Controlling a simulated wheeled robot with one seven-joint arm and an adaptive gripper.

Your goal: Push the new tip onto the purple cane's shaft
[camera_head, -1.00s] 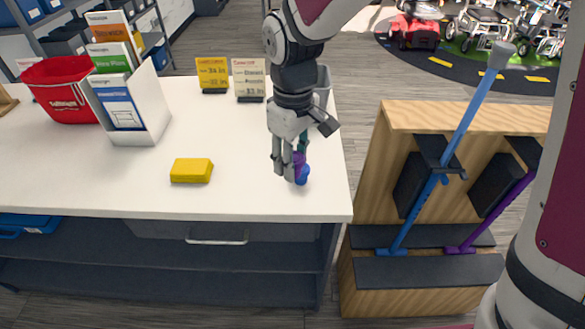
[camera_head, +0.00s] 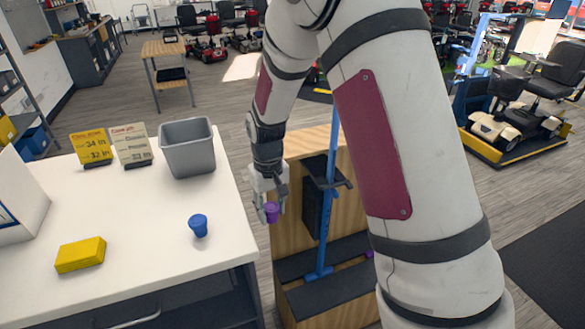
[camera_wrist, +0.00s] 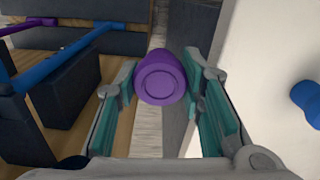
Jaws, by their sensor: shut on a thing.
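My gripper (camera_head: 270,203) is shut on the purple tip (camera_head: 271,212), held in the air between the table's right edge and the cane stand. In the wrist view the purple tip (camera_wrist: 161,77) sits between the fingertips with its round end facing the camera. The purple cane (camera_head: 369,255) is almost wholly hidden behind my arm in the head view. A length of the purple cane (camera_wrist: 22,28) shows at the wrist view's upper left, apart from the tip. Its upper end is out of sight.
The blue cane (camera_head: 331,190) stands in the wooden stand (camera_head: 288,235), near my gripper. A blue tip (camera_head: 198,226), a yellow block (camera_head: 80,255), a grey bin (camera_head: 187,147) and two price signs (camera_head: 130,146) are on the white table (camera_head: 150,270).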

